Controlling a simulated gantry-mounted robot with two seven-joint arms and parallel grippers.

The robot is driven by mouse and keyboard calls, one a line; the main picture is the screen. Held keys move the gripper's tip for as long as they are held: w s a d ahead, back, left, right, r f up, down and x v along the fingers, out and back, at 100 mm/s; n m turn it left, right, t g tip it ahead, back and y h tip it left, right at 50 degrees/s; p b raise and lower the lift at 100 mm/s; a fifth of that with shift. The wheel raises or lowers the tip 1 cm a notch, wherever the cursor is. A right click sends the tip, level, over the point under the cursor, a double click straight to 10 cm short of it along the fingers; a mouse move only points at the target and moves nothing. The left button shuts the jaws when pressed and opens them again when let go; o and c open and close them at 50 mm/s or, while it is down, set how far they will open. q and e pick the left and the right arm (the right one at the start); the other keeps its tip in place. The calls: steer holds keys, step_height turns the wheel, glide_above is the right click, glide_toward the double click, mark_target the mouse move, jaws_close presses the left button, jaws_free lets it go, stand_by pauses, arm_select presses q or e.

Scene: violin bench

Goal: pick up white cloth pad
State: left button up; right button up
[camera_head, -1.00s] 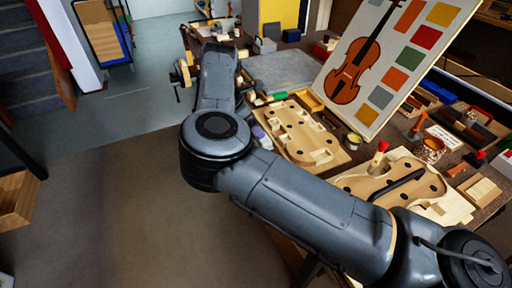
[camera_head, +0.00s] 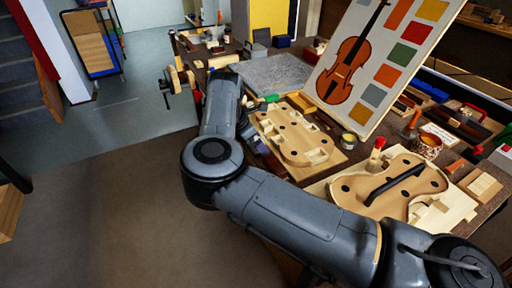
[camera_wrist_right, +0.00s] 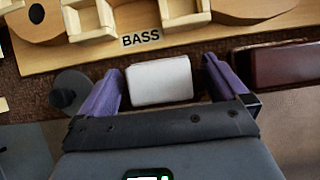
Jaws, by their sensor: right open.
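The white cloth pad (camera_wrist_right: 159,81) lies on the brown bench top in the right wrist view, just below the wooden board marked BASS. My right gripper (camera_wrist_right: 162,68) is open, with one purple finger to the left of the pad and one to the right. Narrow gaps show between the pad and the fingers, so it is not gripped. In the head view my right arm crosses the bench front and hides the pad and most of that gripper. My left gripper is in neither view.
The BASS board (camera_wrist_right: 200,38) with wooden compartments is close beyond the fingers. A dark reddish block (camera_wrist_right: 285,66) sits close to the right finger, and a dark round knob (camera_wrist_right: 70,90) to the left.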

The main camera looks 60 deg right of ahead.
steer(key=shift+c, duration=0.6)
steer(key=c, duration=0.9)
steer(key=shift+r, duration=0.2)
steer(key=shift+r+p, duration=0.5)
steer(key=shift+r, duration=0.1)
step_height(320, 180, up, 3)
steer(key=shift+s+r+p, duration=0.1)
steer(key=shift+p, duration=0.85)
steer(key=shift+s+d+r+p, duration=0.5)
steer(key=shift+s+r, duration=0.55)
steer(key=shift+s, duration=0.8)
steer(key=shift+s+d+r+p, duration=0.3)
steer(key=shift+s+r+p, duration=0.55)
steer(key=shift+s, duration=1)
steer(key=shift+s+d+r+p, duration=0.4)
steer(key=shift+s+r, duration=0.85)
steer(key=shift+s, duration=0.6)
